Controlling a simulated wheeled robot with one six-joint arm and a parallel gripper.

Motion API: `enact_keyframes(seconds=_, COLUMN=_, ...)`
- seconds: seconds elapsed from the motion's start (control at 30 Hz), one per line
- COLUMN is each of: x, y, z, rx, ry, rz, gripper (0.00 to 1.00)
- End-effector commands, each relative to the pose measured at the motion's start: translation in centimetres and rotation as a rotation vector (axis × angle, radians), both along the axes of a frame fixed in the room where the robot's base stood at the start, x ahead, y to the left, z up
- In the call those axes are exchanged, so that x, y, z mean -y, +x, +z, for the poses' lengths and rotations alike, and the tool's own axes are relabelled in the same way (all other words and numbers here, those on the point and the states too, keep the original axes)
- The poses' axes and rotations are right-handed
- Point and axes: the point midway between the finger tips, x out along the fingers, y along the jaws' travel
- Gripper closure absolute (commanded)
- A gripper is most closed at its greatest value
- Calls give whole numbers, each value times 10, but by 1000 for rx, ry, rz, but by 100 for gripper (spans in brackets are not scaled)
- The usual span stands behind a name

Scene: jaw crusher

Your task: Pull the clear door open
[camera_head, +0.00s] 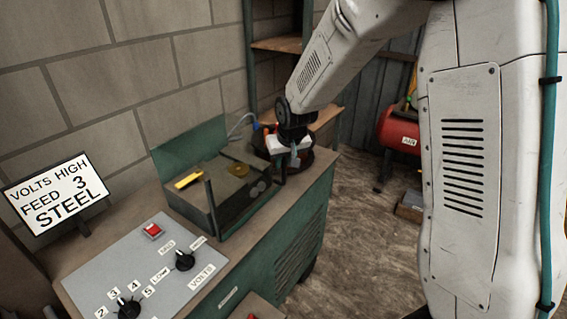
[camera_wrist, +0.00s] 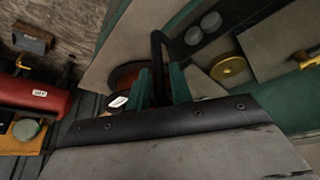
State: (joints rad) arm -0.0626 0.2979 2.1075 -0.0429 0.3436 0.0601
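The welder box (camera_head: 222,200) sits on the bench, with a yellow disc (camera_head: 238,169) and a yellow handle-like piece (camera_head: 188,180) inside. Its clear door is see-through and its edges are hard to make out, so I cannot tell how far it stands open. A black bar handle (camera_head: 280,166) rises at the box's right end. In the wrist view the black bar handle (camera_wrist: 158,50) runs between the two teal fingers of my gripper (camera_wrist: 160,85). The fingers are close on both sides of the bar; whether they press on it is unclear.
A control panel (camera_head: 142,268) with knobs and a sign (camera_head: 57,192) reading VOLTS HIGH, FEED 3, STEEL stand at the left. A block wall is behind the bench. A red air tank (camera_head: 401,132) and shelves are farther back.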

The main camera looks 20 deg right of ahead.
Motion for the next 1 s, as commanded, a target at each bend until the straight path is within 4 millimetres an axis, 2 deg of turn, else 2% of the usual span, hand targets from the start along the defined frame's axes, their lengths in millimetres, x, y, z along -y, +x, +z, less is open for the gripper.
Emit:
enact_keyframes(seconds=0.13, x=0, y=4, z=-11, rx=-1, ry=0, rz=0, gripper=78)
enact_keyframes(seconds=0.4, x=0, y=5, z=-12, rx=0, ry=0, rz=0, gripper=78)
enact_keyframes(seconds=0.5, x=0, y=5, z=-12, rx=0, ry=0, rz=0, gripper=100)
enact_keyframes(seconds=0.77, x=1, y=3, z=-12, rx=0, ry=0, rz=0, gripper=100)
enact_keyframes(seconds=1.0, x=14, y=-8, z=-11, rx=-1, ry=-1, rz=-7, gripper=100)
